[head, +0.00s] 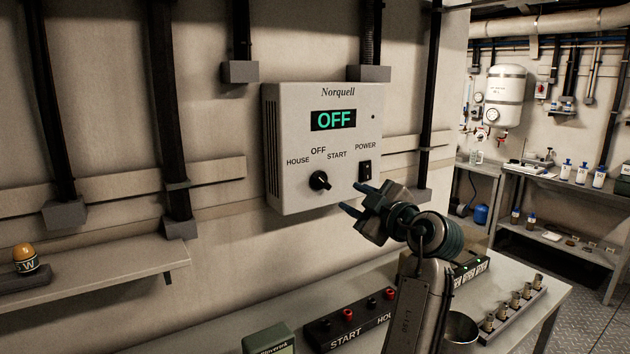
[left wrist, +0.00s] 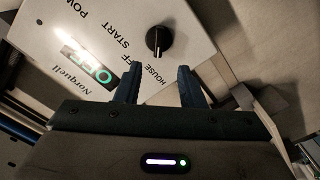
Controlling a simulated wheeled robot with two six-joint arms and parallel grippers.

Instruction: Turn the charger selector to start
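The charger (head: 290,120) is a light grey Norquell box on the wall, with a green display (head: 333,119) reading OFF. Its black selector knob (head: 320,181) sits below the labels HOUSE, OFF and START; I cannot tell its exact pointing from the mark alone. A black power switch (head: 365,171) is to its right. My left gripper (head: 352,198) is open and empty, in front of the box's lower right in the head view. In the left wrist view the knob (left wrist: 158,41) lies beyond the gap between the open fingertips (left wrist: 158,70), apart from them. My right gripper is not in view.
A bench (head: 540,290) below holds a black terminal box (head: 350,322) marked START, a metal bowl (head: 461,328) and a rack of small cylinders (head: 513,306). A green device (head: 269,340) stands at the front. A shelf (head: 110,272) is at left. The wall below the charger is clear.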

